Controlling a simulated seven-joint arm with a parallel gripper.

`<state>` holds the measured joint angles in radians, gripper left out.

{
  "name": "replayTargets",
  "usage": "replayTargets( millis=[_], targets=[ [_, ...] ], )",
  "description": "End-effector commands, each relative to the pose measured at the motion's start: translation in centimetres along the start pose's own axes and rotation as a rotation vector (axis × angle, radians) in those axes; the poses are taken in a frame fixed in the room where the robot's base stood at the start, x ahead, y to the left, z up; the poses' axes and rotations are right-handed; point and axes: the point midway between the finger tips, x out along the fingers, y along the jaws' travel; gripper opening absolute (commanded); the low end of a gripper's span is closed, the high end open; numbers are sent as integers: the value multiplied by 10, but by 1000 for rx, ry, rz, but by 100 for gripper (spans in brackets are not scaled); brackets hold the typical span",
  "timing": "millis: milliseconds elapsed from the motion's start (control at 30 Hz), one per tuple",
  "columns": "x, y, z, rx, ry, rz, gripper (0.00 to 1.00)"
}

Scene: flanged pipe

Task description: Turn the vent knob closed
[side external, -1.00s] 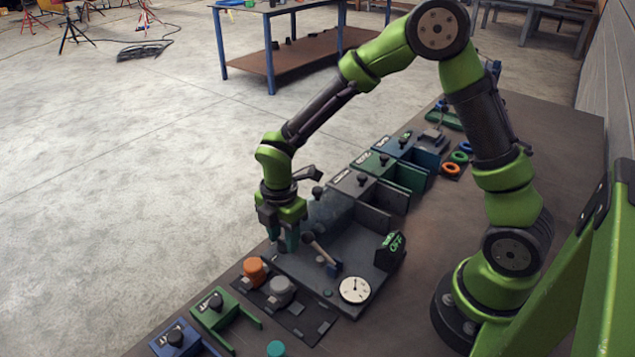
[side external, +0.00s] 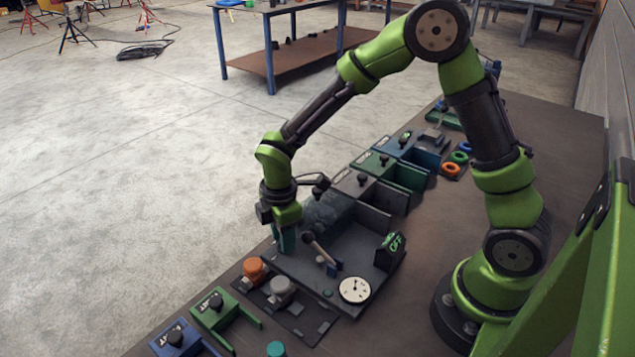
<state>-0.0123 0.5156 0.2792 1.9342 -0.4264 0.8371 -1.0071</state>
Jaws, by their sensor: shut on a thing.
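My gripper (side external: 286,242) points down at the left edge of the dark grey pipe fixture (side external: 300,272). Its teal fingers are shut on what appears to be the vent knob, which they hide almost entirely. How far the knob is turned cannot be seen. A dark pipe body (side external: 328,213) lies just behind and right of the fingers. A lever with a dark handle (side external: 318,250) stands right of them. A white round gauge (side external: 354,290) sits at the fixture's front corner. A black block (side external: 390,251) shows green lettering that reads OFF.
An orange cap (side external: 254,269) and a grey cap (side external: 281,289) stand close in front of the gripper on a dark plate. Green (side external: 213,308) and blue (side external: 176,340) labelled holders are at the front left. Labelled bins (side external: 404,176) line the back. The brown tabletop (side external: 400,320) is clear at right.

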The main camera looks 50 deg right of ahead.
Motion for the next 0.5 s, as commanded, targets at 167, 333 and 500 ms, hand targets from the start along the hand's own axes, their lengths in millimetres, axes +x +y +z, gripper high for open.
replayTargets(
  millis=[167,333,500],
  targets=[
    [-2,0,0,169,0,1,4],
    [-2,0,0,330,0,1,4],
    [-2,0,0,493,-1,1,4]
  ],
)
